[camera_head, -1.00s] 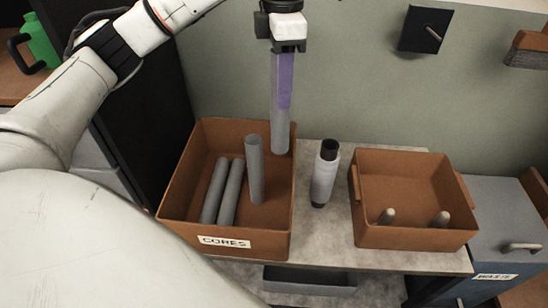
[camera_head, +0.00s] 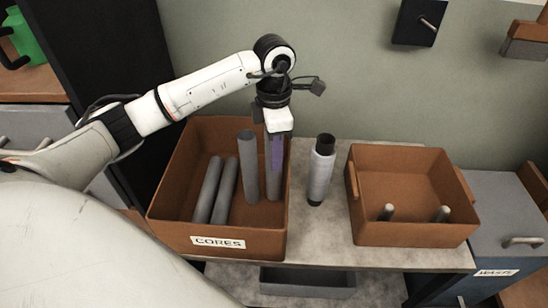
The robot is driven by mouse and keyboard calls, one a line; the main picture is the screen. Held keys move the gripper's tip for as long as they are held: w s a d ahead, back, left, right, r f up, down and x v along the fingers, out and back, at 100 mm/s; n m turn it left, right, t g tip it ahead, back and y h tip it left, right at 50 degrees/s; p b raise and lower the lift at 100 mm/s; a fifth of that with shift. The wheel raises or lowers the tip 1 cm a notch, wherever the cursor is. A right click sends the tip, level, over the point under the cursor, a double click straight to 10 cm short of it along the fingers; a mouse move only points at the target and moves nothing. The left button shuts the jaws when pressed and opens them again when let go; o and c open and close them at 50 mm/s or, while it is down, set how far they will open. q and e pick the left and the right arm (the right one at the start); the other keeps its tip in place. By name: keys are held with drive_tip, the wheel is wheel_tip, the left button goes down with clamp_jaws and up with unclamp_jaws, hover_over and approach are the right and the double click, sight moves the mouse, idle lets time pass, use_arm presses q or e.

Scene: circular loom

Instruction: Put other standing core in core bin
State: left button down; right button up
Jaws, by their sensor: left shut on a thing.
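The core bin (camera_head: 172,234), an orange-brown box labelled CORES, stands on the grey table. Two grey cores lie in it, one at the left (camera_head: 207,190) and one beside it (camera_head: 226,192). A third core (camera_head: 248,165) stands upright in the bin. My left gripper (camera_head: 277,130) points down over the bin's right part. It is shut on a grey core (camera_head: 275,180) with a purple patch, held upright with its lower end inside the bin. Whether that end touches the floor I cannot tell. My right gripper is not in view.
A white bobbin with black ends (camera_head: 320,170) stands just right of the bin. A second brown box (camera_head: 415,240) with two pegs stands farther right. A grey WASTE bin (camera_head: 500,235) is at the right edge. A grey tray (camera_head: 308,280) sits below the tabletop.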

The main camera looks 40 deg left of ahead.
use_arm(q)
drive_tip(key=shift+f, duration=1.1)
drive_tip(key=shift+f, duration=0.15)
drive_tip(key=c, duration=1.3)
unclamp_jaws()
drive_tip(key=shift+o, duration=0.2)
wheel_tip(320, 180, up, 12)
drive_tip(key=shift+r, duration=0.25)
